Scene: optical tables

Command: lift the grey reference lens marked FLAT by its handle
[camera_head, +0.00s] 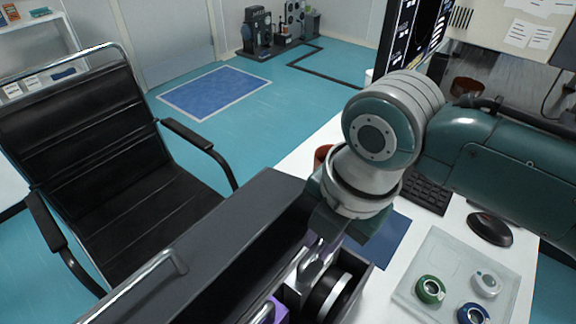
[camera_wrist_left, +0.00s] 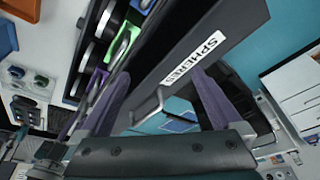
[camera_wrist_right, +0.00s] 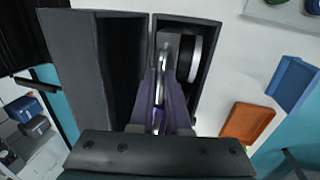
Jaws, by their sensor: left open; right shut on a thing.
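A dark drawer (camera_head: 240,240) stands open in the head view; its front reads SPHERES in the left wrist view (camera_wrist_left: 240,30). The handle seems to belong to a grey lens (camera_head: 312,268), mostly hidden by the fingers; no FLAT mark is legible. A black lens with a white rim (camera_head: 335,297) stands beside it.
A clear tray (camera_head: 440,250) with several round pieces lies on the white desk at right, near a mouse (camera_head: 489,229) and keyboard (camera_head: 428,193). A black chair (camera_head: 110,150) stands at left. Green and purple pieces fill other drawer places in the left wrist view.

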